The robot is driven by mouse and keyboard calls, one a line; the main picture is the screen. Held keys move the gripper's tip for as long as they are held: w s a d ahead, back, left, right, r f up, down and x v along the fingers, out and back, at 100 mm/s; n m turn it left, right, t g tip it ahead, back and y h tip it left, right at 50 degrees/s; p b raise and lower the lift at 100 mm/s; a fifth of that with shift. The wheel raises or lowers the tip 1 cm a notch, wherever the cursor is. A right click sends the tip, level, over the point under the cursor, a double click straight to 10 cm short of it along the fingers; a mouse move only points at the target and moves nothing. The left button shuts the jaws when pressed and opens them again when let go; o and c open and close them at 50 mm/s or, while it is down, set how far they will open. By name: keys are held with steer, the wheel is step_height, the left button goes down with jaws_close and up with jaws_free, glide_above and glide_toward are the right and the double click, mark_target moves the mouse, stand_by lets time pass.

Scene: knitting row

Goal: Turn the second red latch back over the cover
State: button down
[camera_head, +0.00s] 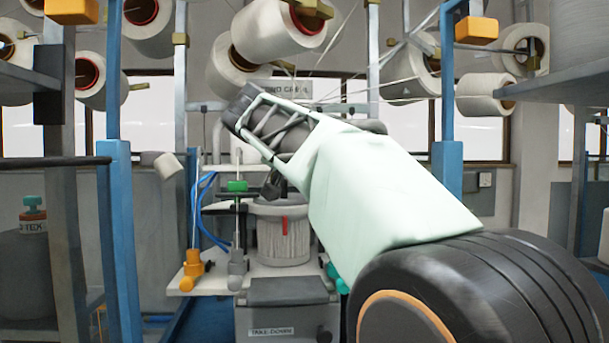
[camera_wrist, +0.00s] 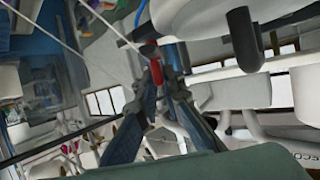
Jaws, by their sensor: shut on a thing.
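My gripper (camera_wrist: 158,76) is shut on a small red piece, the red latch (camera_wrist: 155,70), which shows between the fingertips in the wrist view. In the head view the dark end of my gripper (camera_head: 272,188) points down just above the ribbed grey-white cylinder (camera_head: 270,243); the fingertips are small and dark there. A red strip (camera_head: 284,226) stands upright against the front of that cylinder; I cannot tell whether it is the held latch or another one. The cover is not clearly made out, and my arm hides what lies behind the gripper.
A grey take-down box (camera_head: 288,290) is below. Blue posts (camera_head: 118,220) and yarn cones (camera_head: 278,35) surround the space.

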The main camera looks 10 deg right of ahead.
steer(key=m+g+h+p, duration=0.1)
steer(key=m+h+p, duration=0.1)
steer(key=p, duration=0.1)
steer(key=m+g+h+p, duration=0.1)
steer(key=p, duration=0.1)
steer(key=shift+w+a+r+g, duration=0.2)
steer(key=shift+a+r+g, duration=0.1)
steer(key=shift+r, duration=0.05)
steer(key=m+g+h+p, duration=0.1)
steer(key=m+g+p, duration=0.1)
steer(key=p, duration=0.2)
steer(key=m+g+h+p, duration=0.1)
steer(key=m+g+p, duration=0.1)
steer(key=p, duration=0.2)
steer(key=shift+w+f, duration=0.1)
steer(key=shift+w, duration=0.1)
steer(key=shift+f+m+g+p, duration=0.15)
steer(key=shift+m+g+p, duration=0.3)
steer(key=shift+p, duration=0.7)
steer(key=shift+f+m+g, duration=0.2)
steer(key=shift+m+g, duration=0.05)
steer(key=c, duration=2.1)
jaws_free()
steer(key=shift+f+t+b, duration=0.15)
steer(key=shift+t+b, duration=0.25)
steer(key=shift+b, duration=0.5)
